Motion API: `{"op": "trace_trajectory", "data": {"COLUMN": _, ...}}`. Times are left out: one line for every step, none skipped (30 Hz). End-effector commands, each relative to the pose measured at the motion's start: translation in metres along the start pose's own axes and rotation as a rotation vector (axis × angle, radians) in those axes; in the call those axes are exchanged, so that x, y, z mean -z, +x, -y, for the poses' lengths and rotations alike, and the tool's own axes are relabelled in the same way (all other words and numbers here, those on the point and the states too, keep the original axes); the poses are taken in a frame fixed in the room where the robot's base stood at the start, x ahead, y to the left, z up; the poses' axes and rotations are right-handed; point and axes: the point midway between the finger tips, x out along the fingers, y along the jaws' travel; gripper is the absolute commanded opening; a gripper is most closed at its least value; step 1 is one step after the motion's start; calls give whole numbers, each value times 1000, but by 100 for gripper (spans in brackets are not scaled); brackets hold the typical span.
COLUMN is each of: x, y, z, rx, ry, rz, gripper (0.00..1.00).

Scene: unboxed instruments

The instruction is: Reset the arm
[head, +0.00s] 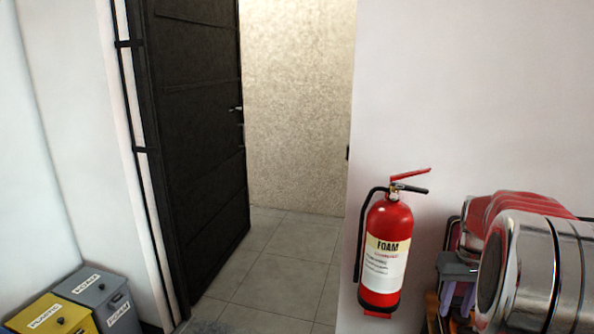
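My gripper and arm cannot be made out in the head view, so their pose is hidden from me. The task names no other object.
A dark door (195,130) stands open at left onto a tiled floor (275,275). A red fire extinguisher (388,255) hangs on the right wall. Shiny drum-like cylinders (530,270) crowd the lower right.

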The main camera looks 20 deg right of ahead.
Motion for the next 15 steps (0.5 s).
{"op": "trace_trajectory", "data": {"x": -6, "y": -5, "z": 13, "rx": -2, "ry": 2, "rz": -9, "gripper": 32}}
{"op": "trace_trajectory", "data": {"x": -9, "y": -8, "z": 20, "rx": -3, "ry": 5, "rz": -14, "gripper": 32}}
{"op": "trace_trajectory", "data": {"x": -14, "y": -10, "z": 29, "rx": -4, "ry": 8, "rz": -21, "gripper": 32}}
{"op": "trace_trajectory", "data": {"x": -17, "y": -12, "z": 35, "rx": -5, "ry": 12, "rz": -27, "gripper": 32}}
{"op": "trace_trajectory", "data": {"x": -21, "y": -14, "z": 42, "rx": -5, "ry": 13, "rz": -32, "gripper": 32}}
{"op": "trace_trajectory", "data": {"x": -26, "y": -17, "z": 50, "rx": -6, "ry": 15, "rz": -38, "gripper": 32}}
{"op": "trace_trajectory", "data": {"x": -29, "y": -19, "z": 56, "rx": -7, "ry": 17, "rz": -44, "gripper": 32}}
{"op": "trace_trajectory", "data": {"x": -33, "y": -20, "z": 63, "rx": -7, "ry": 17, "rz": -49, "gripper": 32}}
{"op": "trace_trajectory", "data": {"x": -38, "y": -23, "z": 71, "rx": -7, "ry": 19, "rz": -58, "gripper": 32}}
{"op": "trace_trajectory", "data": {"x": -42, "y": -25, "z": 77, "rx": -7, "ry": 18, "rz": -63, "gripper": 32}}
{"op": "trace_trajectory", "data": {"x": -46, "y": -26, "z": 83, "rx": -7, "ry": 17, "rz": -68, "gripper": 32}}
{"op": "trace_trajectory", "data": {"x": -51, "y": -29, "z": 91, "rx": -7, "ry": 18, "rz": -76, "gripper": 32}}
{"op": "trace_trajectory", "data": {"x": -55, "y": -30, "z": 96, "rx": -6, "ry": 16, "rz": -82, "gripper": 32}}
{"op": "trace_trajectory", "data": {"x": -59, "y": -32, "z": 102, "rx": -6, "ry": 15, "rz": -89, "gripper": 32}}
{"op": "trace_trajectory", "data": {"x": -65, "y": -34, "z": 110, "rx": -5, "ry": 14, "rz": -97, "gripper": 32}}
